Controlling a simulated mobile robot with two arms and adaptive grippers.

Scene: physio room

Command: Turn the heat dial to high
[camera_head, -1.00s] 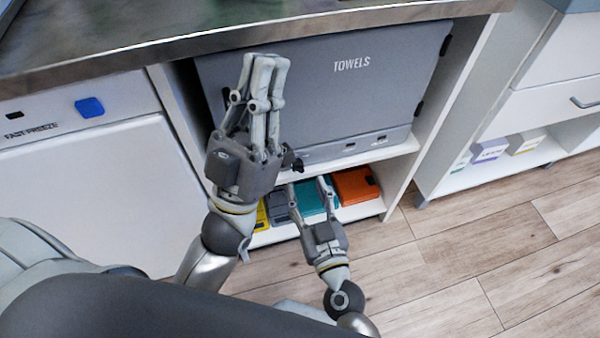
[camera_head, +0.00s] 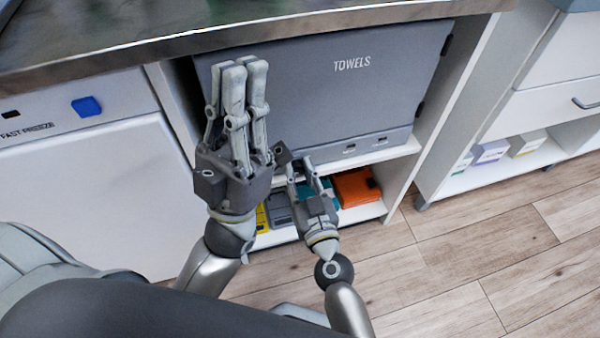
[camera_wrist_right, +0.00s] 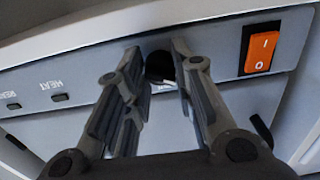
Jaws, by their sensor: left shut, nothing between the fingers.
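The grey towel warmer (camera_head: 330,85), marked TOWELS, stands under the counter. Its lower front panel shows in the right wrist view (camera_wrist_right: 215,50). A black round knob (camera_wrist_right: 159,66), apparently the heat dial, is on that panel, with its label mostly hidden. My right gripper (camera_wrist_right: 158,52) is open, one finger on each side of the knob; contact cannot be told. In the head view my right gripper (camera_head: 300,167) is low at the panel, and the dial cannot be made out there. My left gripper (camera_head: 243,70) is shut and empty, in front of the warmer's left part.
An orange rocker switch (camera_wrist_right: 262,53) is right of the knob. Small buttons (camera_wrist_right: 60,97) labelled HEAT and another word are left of it. Coloured boxes, one orange (camera_head: 355,187), lie on the shelf below. The metal counter edge (camera_head: 300,30) overhangs. Floor at right is clear.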

